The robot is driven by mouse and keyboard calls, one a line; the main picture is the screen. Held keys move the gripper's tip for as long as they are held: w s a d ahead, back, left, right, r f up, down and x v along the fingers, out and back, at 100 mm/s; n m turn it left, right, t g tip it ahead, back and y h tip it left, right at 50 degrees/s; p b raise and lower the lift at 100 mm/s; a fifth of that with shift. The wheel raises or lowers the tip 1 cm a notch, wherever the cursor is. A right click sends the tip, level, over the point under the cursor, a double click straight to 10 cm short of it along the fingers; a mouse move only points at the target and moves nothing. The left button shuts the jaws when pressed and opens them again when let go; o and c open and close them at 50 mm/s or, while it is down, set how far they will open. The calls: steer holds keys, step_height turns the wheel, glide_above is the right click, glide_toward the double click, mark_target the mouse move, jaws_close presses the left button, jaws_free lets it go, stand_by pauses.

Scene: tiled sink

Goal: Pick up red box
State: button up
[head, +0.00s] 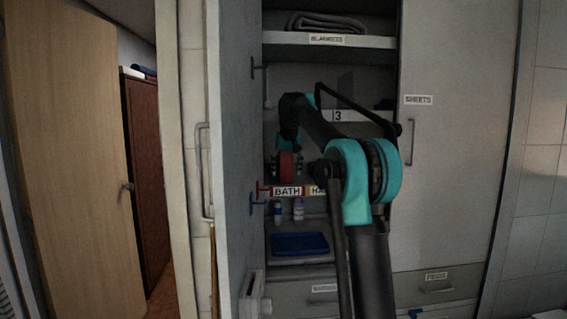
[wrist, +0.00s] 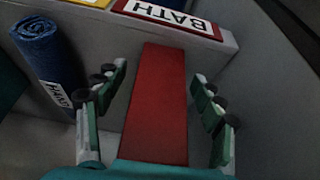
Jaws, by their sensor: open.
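The red box (wrist: 158,105) is a long, flat-faced block in the middle of the wrist view, on a grey shelf near the BATH label. My gripper (wrist: 160,78) is open, with one teal finger on each side of the box and a visible gap on both sides. The near end of the box is hidden behind the gripper's base. In the head view, a red patch (head: 286,165) shows inside the cupboard just above the BATH label, at the end of my arm. My gripper's fingers are too small and dark there to make out.
The BATH label (wrist: 165,14) is on the shelf edge. In the head view, an open cupboard door (head: 237,150) is left of my arm and a closed SHEETS door (head: 455,180) is right.

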steer(key=shift+f, duration=0.1)
steer(key=shift+c, duration=0.6)
steer(key=c, duration=1.4)
steer(key=shift+c, duration=0.2)
steer(key=shift+r, duration=0.25)
steer(key=shift+r, duration=0.5)
